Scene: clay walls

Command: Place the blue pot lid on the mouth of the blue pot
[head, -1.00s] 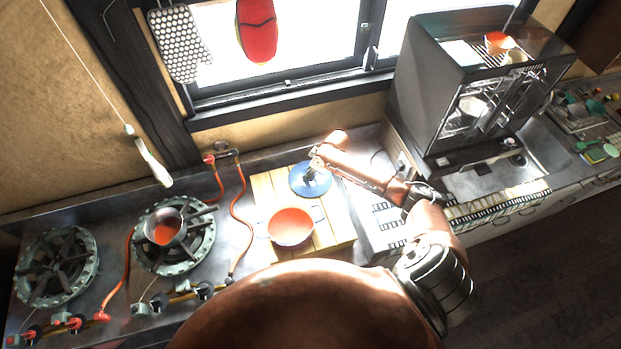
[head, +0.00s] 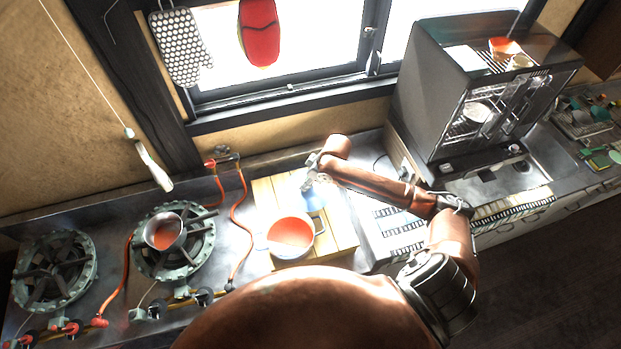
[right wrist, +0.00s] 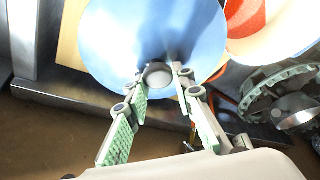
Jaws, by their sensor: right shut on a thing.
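The blue pot (head: 268,247) stands on the wooden board, mouth up, with an orange-red inside. My right gripper (head: 309,185) is above the board, just behind and right of the pot. It is shut on the knob of the blue pot lid (head: 312,204), which shows as a pale blue patch beside the pot's back right rim. In the right wrist view the lid (right wrist: 115,40) fills the top middle, its knob between the fingertips (right wrist: 160,78). The pot's orange inside (right wrist: 243,18) shows beyond it, partly covered. I cannot tell the exact gap between lid and rim. My left gripper is not in view.
The wooden board (head: 342,228) lies on the metal counter. Left of it are red hoses (head: 236,208) and two burners, one holding a small pan (head: 164,232). A dark cabinet (head: 430,95) stands at the right, and a window is behind.

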